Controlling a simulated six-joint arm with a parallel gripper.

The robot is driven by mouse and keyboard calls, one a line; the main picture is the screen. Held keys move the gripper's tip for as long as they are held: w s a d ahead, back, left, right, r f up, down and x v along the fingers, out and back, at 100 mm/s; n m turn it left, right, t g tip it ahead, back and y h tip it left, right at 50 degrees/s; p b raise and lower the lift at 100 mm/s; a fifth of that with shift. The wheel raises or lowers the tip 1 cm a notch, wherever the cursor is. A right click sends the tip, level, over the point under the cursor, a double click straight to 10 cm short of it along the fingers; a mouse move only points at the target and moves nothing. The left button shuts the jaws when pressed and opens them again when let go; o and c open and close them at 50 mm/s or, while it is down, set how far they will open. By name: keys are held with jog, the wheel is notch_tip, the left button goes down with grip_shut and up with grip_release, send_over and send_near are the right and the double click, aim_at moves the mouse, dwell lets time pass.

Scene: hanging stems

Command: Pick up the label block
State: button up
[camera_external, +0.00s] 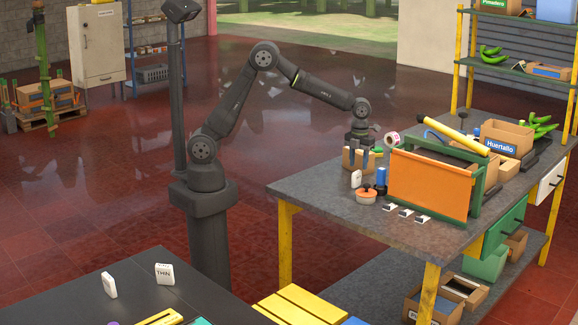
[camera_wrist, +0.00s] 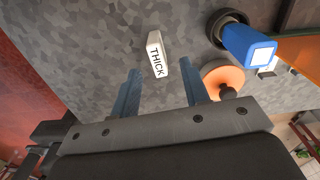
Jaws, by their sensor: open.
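A white label block marked THICK (camera_wrist: 157,56) stands on the grey table, ahead of and roughly between my fingertips in the wrist view. It also shows in the external view (camera_external: 356,179), just below my gripper (camera_external: 360,168). My gripper is open and empty in the wrist view (camera_wrist: 160,76), its two blue-grey fingers pointing toward the block. I cannot tell how far above the tabletop the fingertips are. A second white block marked THIN (camera_external: 164,273) stands on the dark table at the front left, beside another white block (camera_external: 109,285).
An orange framed panel (camera_external: 430,185) is further right. A cardboard box (camera_external: 352,160) is behind the gripper. Small white-topped items (camera_external: 405,212) lie in front.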

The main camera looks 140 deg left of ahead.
aim_at(357, 172)
jog(key=shift+s+d+f, duration=0.1)
jog(key=shift+f, duration=1.65)
jog(key=shift+s+d+f, duration=0.1)
jog(key=shift+f, duration=1.65)
grip_shut()
